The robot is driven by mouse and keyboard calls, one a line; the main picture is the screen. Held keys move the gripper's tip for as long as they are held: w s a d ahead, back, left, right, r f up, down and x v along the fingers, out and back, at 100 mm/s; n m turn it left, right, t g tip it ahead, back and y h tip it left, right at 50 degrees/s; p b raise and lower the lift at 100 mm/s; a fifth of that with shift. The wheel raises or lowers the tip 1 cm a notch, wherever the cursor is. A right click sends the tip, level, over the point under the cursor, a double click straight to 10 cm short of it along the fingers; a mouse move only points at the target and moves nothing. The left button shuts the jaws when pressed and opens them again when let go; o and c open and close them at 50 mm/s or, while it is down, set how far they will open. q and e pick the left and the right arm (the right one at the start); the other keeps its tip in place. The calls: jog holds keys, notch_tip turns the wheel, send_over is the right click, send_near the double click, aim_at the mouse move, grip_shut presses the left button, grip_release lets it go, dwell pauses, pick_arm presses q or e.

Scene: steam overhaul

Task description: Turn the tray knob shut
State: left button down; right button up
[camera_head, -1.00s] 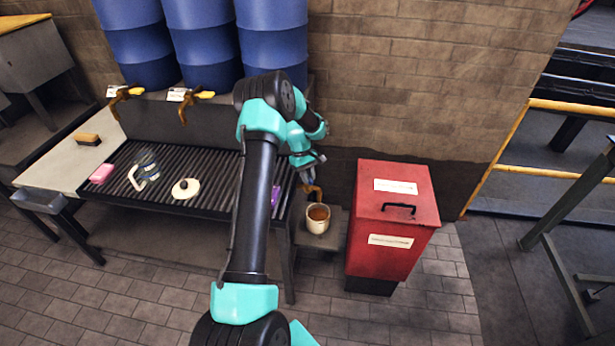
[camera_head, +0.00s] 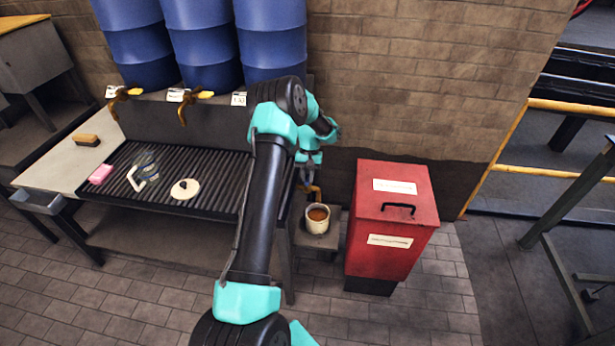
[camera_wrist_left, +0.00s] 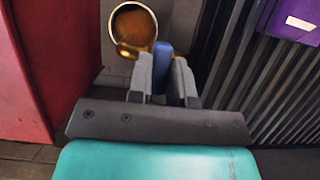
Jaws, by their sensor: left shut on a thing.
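The tray knob (camera_wrist_left: 163,55) is blue and shows in the left wrist view between the fingers of my left gripper (camera_wrist_left: 166,75), which is shut on it. In the head view my left gripper (camera_head: 305,184) is at the right end of the grooved tray (camera_head: 222,170), and the knob is hidden there. A brass spout (camera_head: 314,190) sticks out just below the gripper. A cream pot (camera_head: 317,226) stands below the spout with brown liquid in it. In the left wrist view the pot (camera_wrist_left: 133,8) shows beyond the fingertips. My right gripper is not in view.
A red cabinet (camera_head: 392,260) stands close on the right. A round lid (camera_head: 185,193), a pink block (camera_head: 101,174) and a clear item with a white handle (camera_head: 142,179) lie on the tray. A purple labelled thing (camera_wrist_left: 290,20) lies on the slats. Blue barrels (camera_head: 272,40) stand behind.

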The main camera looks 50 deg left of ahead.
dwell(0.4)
pick_arm(q)
jog(key=c, duration=1)
grip_release()
jog(key=shift+c, duration=0.2)
jog(key=v, duration=1.7)
jog(key=shift+r, duration=0.2)
